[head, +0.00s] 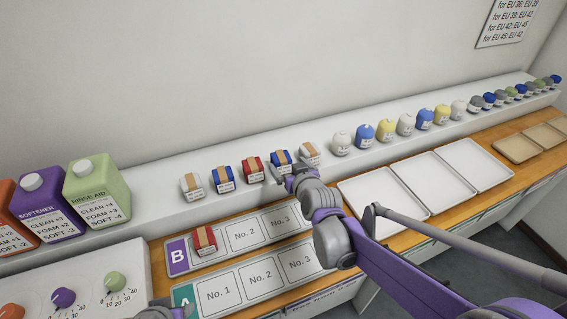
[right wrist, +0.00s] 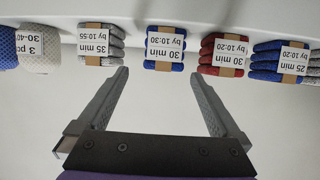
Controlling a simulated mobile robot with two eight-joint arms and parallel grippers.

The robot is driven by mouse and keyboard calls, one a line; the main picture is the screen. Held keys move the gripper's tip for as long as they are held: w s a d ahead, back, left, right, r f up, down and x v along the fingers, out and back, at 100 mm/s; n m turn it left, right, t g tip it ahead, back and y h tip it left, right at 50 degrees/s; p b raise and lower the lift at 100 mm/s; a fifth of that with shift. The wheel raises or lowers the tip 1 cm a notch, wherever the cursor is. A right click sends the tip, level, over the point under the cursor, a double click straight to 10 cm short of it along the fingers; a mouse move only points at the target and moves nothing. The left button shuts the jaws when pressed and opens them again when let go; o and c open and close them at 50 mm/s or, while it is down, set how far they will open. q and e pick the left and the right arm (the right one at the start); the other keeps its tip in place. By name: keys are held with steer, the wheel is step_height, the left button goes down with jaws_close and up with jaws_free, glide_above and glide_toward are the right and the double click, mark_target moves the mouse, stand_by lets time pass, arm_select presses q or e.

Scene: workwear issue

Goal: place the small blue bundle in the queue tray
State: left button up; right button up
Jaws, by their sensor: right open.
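Two blue bundles with tan bands sit on the white ledge. The one that looks smaller (head: 281,157) is partly behind my right gripper; in the right wrist view this small blue bundle (right wrist: 165,50) reads "30 min by 10:30" and lies ahead, between the lines of the fingers. The other blue bundle (head: 223,181) is further left and looks wider in the right wrist view (right wrist: 280,62). My right gripper (head: 273,174) is open and empty, short of the ledge bundles. Numbered tray B (head: 181,262) holds a red bundle (head: 204,240) at its first place.
Numbered tray A (head: 186,301) lies in front and looks empty where visible. A second red bundle (head: 253,170) and grey bundles (head: 190,186) (head: 310,153) flank the blue ones. White trays (head: 383,203) at right are empty. Bottles (head: 97,190) stand at left.

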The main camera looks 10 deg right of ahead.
mark_target(282, 157)
steer(key=x, duration=0.6)
steer(key=shift+w+a+r, duration=0.2)
steer(key=shift+w+a, duration=0.05)
steer(key=shift+w, duration=0.05)
steer(key=shift+s, duration=0.1)
steer(key=shift+c, duration=0.4)
steer(key=shift+r, duration=0.1)
steer(key=c, duration=1.4)
